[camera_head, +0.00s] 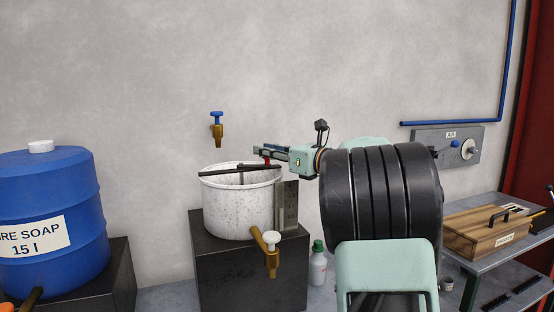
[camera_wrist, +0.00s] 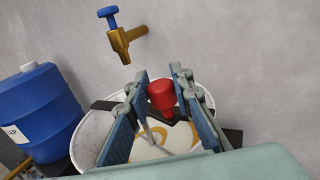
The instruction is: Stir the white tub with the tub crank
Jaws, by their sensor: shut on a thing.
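The white tub (camera_head: 236,212), speckled on its outside, stands on a black block. It also shows in the wrist view (camera_wrist: 86,142), with a white and yellow-brown swirled liquid inside. A dark bar crosses its top. The tub crank's red knob (camera_wrist: 163,96) stands above the tub between my fingers. Only a little of the red knob (camera_head: 267,161) shows in the head view. My gripper (camera_head: 268,152) reaches in from the right over the rim and is shut on the knob. In the wrist view my gripper (camera_wrist: 160,82) has one finger at each side of it.
A brass tap with a blue handle (camera_head: 217,128) is on the wall above the tub. A brass outlet tap (camera_head: 271,254) sticks out in front. A blue barrel (camera_head: 60,215) stands left. A white bottle (camera_head: 318,266) and a wooden box (camera_head: 490,230) are right.

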